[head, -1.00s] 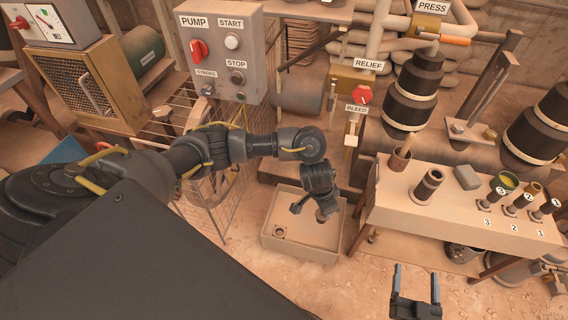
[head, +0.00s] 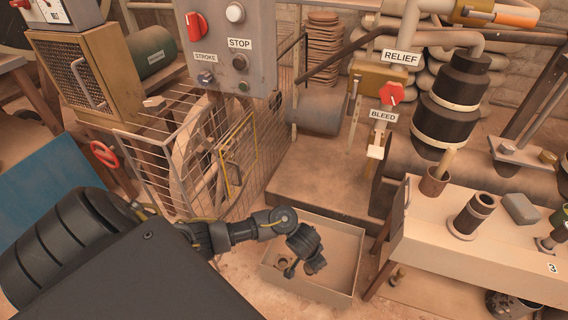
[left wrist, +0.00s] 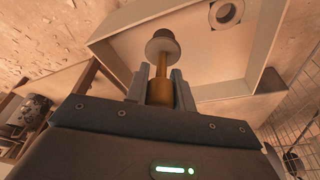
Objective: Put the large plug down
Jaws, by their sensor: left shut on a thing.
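My left gripper (left wrist: 160,85) is shut on the large plug (left wrist: 162,50), which has a brass stem and a round grey head. In the left wrist view the head points away from the fingers, over the open beige box (left wrist: 262,60). In the head view my left gripper (head: 304,262) hangs over the same box (head: 345,240), and the plug is hard to make out there. I cannot tell whether the plug touches the box floor. My right gripper is not in view.
A small ring-shaped part (left wrist: 226,14) lies in a corner of the box. The bench (head: 420,235) with a dark cylinder (head: 471,215) and a cup (head: 433,182) stands to the right. A wire cage (head: 190,170) stands to the left.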

